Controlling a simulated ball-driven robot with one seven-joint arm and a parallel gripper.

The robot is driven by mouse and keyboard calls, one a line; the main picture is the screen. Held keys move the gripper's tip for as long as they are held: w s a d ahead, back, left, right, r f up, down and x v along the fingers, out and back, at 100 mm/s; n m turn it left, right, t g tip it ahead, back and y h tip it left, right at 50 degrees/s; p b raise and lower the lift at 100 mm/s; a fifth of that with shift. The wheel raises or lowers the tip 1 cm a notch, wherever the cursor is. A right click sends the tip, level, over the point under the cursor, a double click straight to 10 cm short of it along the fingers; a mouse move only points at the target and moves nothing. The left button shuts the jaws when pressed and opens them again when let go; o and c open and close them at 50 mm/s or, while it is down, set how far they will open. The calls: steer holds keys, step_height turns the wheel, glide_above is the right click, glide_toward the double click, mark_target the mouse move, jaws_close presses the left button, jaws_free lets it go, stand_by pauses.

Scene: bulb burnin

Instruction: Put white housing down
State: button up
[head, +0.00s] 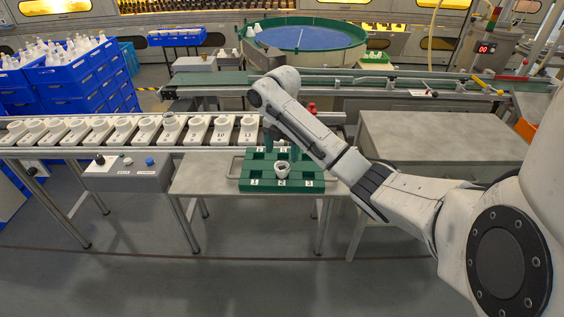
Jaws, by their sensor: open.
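A white housing (282,170), a small cup-like piece with a dark opening, sits upright at the front middle of the green tray (257,184), just behind the label 2. The tray has several compartments and stands on a grey metal table. My gripper (281,150) is above and behind the housing, over the back part of the tray. Its fingers point down and are open, apart from the housing as far as I can see. My forearm hides part of the tray's back right side.
On the left, a conveyor (82,147) carries several numbered white holders with white pieces in them. A grey control box (125,172) with buttons is left of the table. A bare grey bench (440,135) stands at right, behind my arm. The table (205,178) is clear left of the tray.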

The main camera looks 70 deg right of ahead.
step_height(320, 180, up, 5)
steer(key=shift+r+p, duration=0.2)
steer(key=shift+p, duration=0.95)
steer(key=w+a+f+m+t+y, duration=0.1)
steer(key=w+a+f, duration=0.15)
steer(key=a, duration=0.45)
steer(key=w+a+f+m+t, duration=0.1)
steer(key=w+a+f+m, duration=0.15)
steer(key=a, duration=0.45)
steer(key=w+a+f+t+y, duration=0.15)
steer(key=w+a, duration=0.25)
steer(key=a, duration=0.4)
steer(key=s+a+f+m, duration=0.2)
steer(key=a+f, duration=0.1)
steer(key=a, duration=0.3)
steer(key=s+a+f+m, duration=0.3)
steer(key=a, duration=0.3)
steer(key=s+f+m+g+h, duration=0.1)
steer(key=s+m, duration=0.3)
steer(key=s, duration=0.6)
steer(key=s+a+f+m+g+h, duration=0.1)
steer(key=s+f+m, duration=0.2)
steer(key=s, duration=0.8)
steer(key=shift+s+f+m+h, duration=0.25)
steer(key=shift+f+m+h, duration=0.15)
steer(key=shift+m, duration=0.35)
steer(key=shift+a+g, duration=0.15)
steer(key=shift+g, duration=0.1)
